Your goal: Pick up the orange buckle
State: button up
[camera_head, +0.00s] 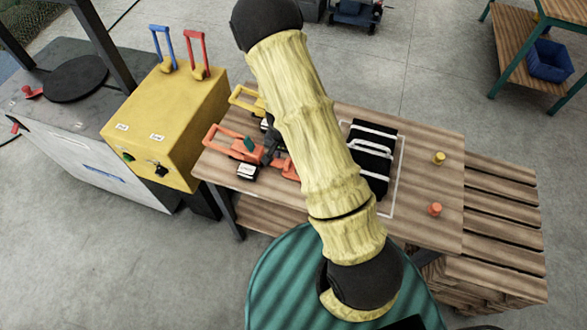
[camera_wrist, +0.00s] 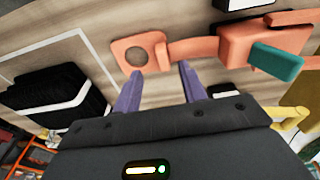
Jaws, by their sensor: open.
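The orange buckle (camera_head: 232,146) lies on the left part of the wooden table, with a teal tab on it. In the wrist view the orange buckle (camera_wrist: 190,49) shows a flat end with a round hole at left, a narrow neck, and a thicker body with the teal tab at right. My gripper (camera_wrist: 161,70) is open and empty, its two purple fingers spread beside the holed end and neck. I cannot tell whether they touch it. In the head view my yellow-sleeved arm hides part of the table.
A yellow buckle (camera_head: 246,99) lies behind the orange one. A black case with white straps (camera_head: 371,160) lies right of my arm inside a white outline. A yellow box (camera_head: 165,118) with blue and red handles stands left. Small yellow (camera_head: 439,158) and orange (camera_head: 434,209) knobs sit at right.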

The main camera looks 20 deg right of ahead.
jog(key=shift+w+f, duration=0.1)
jog(key=shift+f, duration=0.5)
jog(key=shift+f, duration=0.15)
jog(key=shift+w+d+f+p, duration=0.1)
jog(key=shift+w+f+p, duration=0.1)
jog(key=shift+f, duration=0.6)
jog(key=shift+w+d+f+p, duration=0.1)
jog(key=shift+w+f, duration=0.05)
jog(key=shift+f, duration=0.65)
jog(key=shift+w+d+f+p, duration=0.1)
jog(key=shift+w+f+p, duration=0.1)
jog(key=shift+f, duration=0.6)
grip_shut()
